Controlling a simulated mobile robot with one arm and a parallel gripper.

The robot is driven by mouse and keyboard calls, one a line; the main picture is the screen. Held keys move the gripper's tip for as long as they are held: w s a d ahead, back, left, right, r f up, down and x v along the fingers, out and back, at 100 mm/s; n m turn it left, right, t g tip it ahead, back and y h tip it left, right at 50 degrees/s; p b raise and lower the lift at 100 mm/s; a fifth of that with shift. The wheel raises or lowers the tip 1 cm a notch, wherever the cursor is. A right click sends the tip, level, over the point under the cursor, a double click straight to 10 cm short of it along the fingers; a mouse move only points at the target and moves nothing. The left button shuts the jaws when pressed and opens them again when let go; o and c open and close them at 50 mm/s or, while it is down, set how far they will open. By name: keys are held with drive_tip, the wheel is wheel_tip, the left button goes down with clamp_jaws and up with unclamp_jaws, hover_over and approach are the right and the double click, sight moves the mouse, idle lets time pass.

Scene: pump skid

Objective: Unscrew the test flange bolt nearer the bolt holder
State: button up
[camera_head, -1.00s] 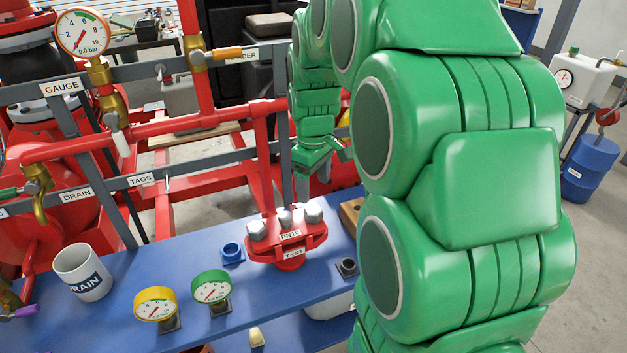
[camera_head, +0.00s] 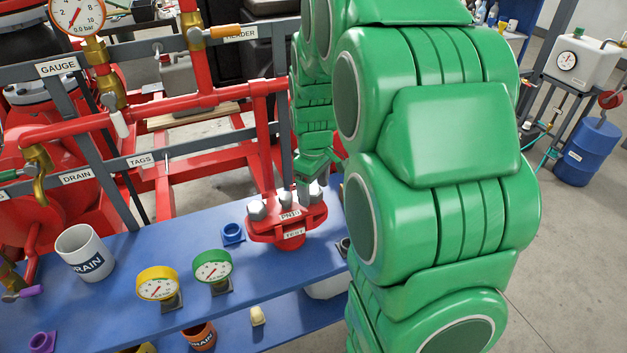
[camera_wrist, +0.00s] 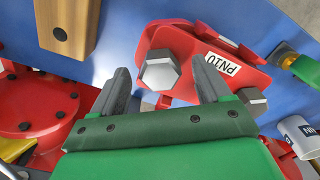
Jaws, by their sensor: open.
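The red test flange (camera_head: 287,226), labelled PN10 and TEST, stands on the blue bench with grey hex bolts on top. My gripper (camera_head: 304,186) is over the flange's back right part, and my arm hides some of that area. In the wrist view, my gripper (camera_wrist: 162,67) is open, with one finger on each side of a hex bolt head (camera_wrist: 160,72). I cannot tell whether the fingers touch it. Another bolt (camera_wrist: 252,100) is to the right, beyond the right finger. A wooden block (camera_wrist: 72,22) lies at upper left, on this bolt's side; I cannot confirm it is the bolt holder.
Red pipes and a grey rail (camera_head: 190,150) run behind. A dark socket-like part (camera_head: 343,246) is close to my arm.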

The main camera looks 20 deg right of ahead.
drive_tip(key=shift+c, duration=0.4)
drive_tip(key=c, duration=1.1)
drive_tip(key=n, duration=0.7)
drive_tip(key=shift+n, duration=0.4)
drive_tip(key=n, duration=0.4)
drive_tip(key=shift+n, duration=1.6)
drive_tip(key=o, duration=1.2)
drive_tip(key=shift+c, duration=0.2)
drive_tip(key=shift+r, duration=3.95)
